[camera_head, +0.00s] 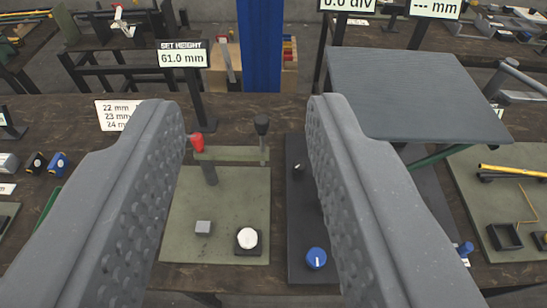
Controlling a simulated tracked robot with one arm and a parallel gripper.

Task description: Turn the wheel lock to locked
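My gripper (243,120) is open and empty. Its two grey fingers stand wide apart over the bench. A blue round knob (316,258) with a white pointer mark sits at the near end of a dark narrow plate (300,225), beside the right finger. A small dark knob (298,170) sits farther up that plate. No label marks either as the wheel lock, so I cannot tell which part it is. The right finger hides part of the dark plate.
A display post (195,95) and a raised grey panel (410,90) stand behind.

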